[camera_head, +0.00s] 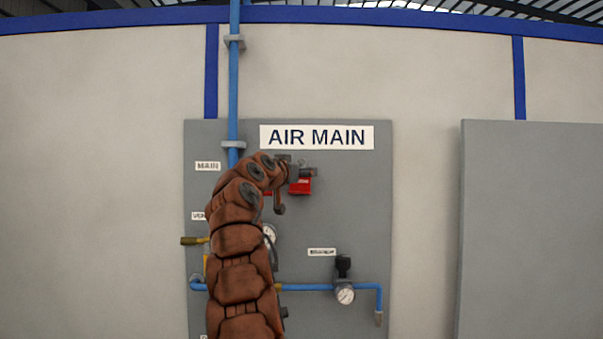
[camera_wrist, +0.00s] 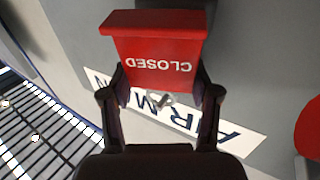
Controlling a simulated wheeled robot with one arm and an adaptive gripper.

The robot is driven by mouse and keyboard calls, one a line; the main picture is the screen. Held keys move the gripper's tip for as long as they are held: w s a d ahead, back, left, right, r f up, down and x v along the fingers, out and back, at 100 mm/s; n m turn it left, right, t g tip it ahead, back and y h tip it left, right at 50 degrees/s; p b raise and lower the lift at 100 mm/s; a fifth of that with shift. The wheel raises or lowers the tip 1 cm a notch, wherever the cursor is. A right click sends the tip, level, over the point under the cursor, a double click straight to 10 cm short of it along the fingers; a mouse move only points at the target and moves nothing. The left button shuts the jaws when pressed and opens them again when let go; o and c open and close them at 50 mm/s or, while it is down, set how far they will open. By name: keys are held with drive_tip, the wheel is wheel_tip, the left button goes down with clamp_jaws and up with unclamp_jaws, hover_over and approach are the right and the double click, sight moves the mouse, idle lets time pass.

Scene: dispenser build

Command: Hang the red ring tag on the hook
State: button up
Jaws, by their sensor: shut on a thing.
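A red block-like tag (camera_wrist: 160,50) with CLOSED in white, upside down in the wrist view, sits between the fingers of my gripper (camera_wrist: 160,82). My gripper is shut on it. A small grey piece (camera_wrist: 160,97) shows just below the tag's lettering; I cannot tell whether it is the ring or part of a hook. In the head view my gripper (camera_head: 306,172) is in front of the panel, under the AIR MAIN sign, with the red tag (camera_head: 300,187) at it. I cannot make out the hook clearly in either view.
The grey panel (camera_head: 360,220) carries the AIR MAIN sign (camera_head: 317,137), a blue pipe (camera_head: 233,90) and a gauge (camera_head: 345,294). My arm hides part of it. A red rounded thing (camera_wrist: 310,130) shows at the wrist view's right edge. A grey cabinet (camera_head: 530,230) stands right.

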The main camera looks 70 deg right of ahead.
drive_tip(key=shift+w+f, duration=0.1)
drive_tip(key=shift+w, duration=0.05)
drive_tip(key=o, duration=1.6)
drive_tip(key=shift+d, duration=0.1)
drive_tip(key=shift+c, duration=0.2)
drive_tip(key=shift+a, duration=1.15)
drive_tip(key=w+a, duration=0.1)
drive_tip(key=a, duration=0.8)
drive_tip(key=shift+a, duration=0.35)
drive_tip(key=shift+w, duration=0.1)
